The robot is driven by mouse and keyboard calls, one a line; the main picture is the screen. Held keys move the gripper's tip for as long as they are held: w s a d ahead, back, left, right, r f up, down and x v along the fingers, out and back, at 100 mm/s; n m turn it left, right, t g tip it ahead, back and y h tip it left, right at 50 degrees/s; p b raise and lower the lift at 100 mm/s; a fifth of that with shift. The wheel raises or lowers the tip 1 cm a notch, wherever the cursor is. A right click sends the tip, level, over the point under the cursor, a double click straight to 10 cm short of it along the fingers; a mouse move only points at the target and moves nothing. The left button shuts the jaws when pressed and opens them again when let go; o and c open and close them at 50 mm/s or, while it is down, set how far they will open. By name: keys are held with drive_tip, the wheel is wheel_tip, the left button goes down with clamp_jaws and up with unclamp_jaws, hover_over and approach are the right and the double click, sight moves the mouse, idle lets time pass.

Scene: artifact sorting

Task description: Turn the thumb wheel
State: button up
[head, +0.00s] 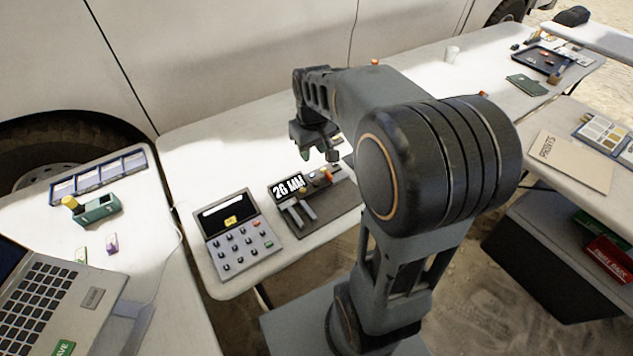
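A measuring device with a display reading "26 MM" (289,186) lies on a dark mat (331,222) on the white table. It has grey jaws (297,214) at its front. Small round and orange parts (326,175) sit to the right of the display; I cannot tell which of them is the thumb wheel. My gripper (317,154) hangs just above and behind these parts, pointing down. Its two fingers stand apart with a gap between them, and I see nothing held. My arm hides the right end of the device.
A keypad box (238,238) stands left of the device. A laptop (50,300) and a green tool with a yellow knob (97,208) are on the left table.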

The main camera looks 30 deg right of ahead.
drive_tip(key=g, duration=0.1)
hover_over(316, 182)
wheel_tip(316, 182, down, 5)
drive_tip(key=shift+n, duration=0.3)
wheel_tip(316, 182, down, 13)
drive_tip(key=shift+s+r+b, duration=0.1)
drive_tip(key=shift+r+b, duration=0.1)
drive_tip(key=shift+b, duration=0.55)
drive_tip(key=c, duration=0.7)
drive_tip(key=shift+o, duration=0.2)
drive_tip(key=shift+m, duration=1.4)
drive_tip(key=o, duration=0.7)
drive_tip(key=shift+c, duration=0.2)
